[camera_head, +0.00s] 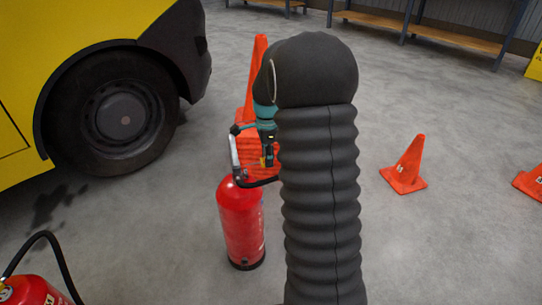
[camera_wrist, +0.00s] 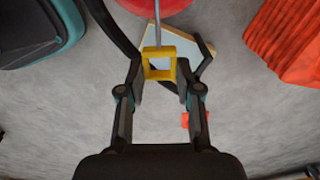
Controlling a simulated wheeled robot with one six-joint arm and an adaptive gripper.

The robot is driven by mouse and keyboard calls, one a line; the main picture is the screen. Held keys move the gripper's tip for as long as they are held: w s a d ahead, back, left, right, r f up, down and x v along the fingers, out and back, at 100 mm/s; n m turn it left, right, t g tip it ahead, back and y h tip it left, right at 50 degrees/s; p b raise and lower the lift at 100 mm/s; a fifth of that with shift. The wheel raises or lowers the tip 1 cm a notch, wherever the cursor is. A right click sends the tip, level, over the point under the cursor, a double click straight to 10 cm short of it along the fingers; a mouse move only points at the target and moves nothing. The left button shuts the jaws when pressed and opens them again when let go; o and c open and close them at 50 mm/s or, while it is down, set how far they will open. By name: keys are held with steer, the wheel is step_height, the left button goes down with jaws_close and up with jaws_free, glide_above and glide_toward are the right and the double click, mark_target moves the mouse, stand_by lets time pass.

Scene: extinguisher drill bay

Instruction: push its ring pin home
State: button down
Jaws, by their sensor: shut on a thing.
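A red fire extinguisher (camera_head: 241,225) stands upright on the floor left of my arm in the head view. Its red body also shows at the top edge of the wrist view (camera_wrist: 155,5). My gripper (camera_wrist: 160,78) is shut on the yellow square ring of the ring pin (camera_wrist: 149,50). The pin's thin metal shank runs from the ring up toward the extinguisher. How far the shank sits in its hole cannot be told. In the head view my gripper (camera_head: 270,155) is at the extinguisher's valve head, partly hidden by my arm.
A second red extinguisher (camera_head: 30,290) with a black hose is at the lower left. A yellow vehicle (camera_head: 75,60) stands at the left. Orange cones stand behind the extinguisher (camera_head: 259,60) and to the right (camera_head: 406,168). Benches (camera_head: 430,32) line the back; open floor lies right.

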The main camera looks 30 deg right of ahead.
steer(key=shift+w+a, duration=0.25)
steer(key=shift+a, duration=0.65)
steer(key=shift+w+a, duration=0.2)
steer(key=shift+a, duration=0.65)
steer(key=shift+w+a, duration=0.25)
steer(key=shift+a, duration=0.65)
steer(key=shift+a, duration=0.1)
steer(key=shift+p, duration=1.15)
stand_by(4.1)
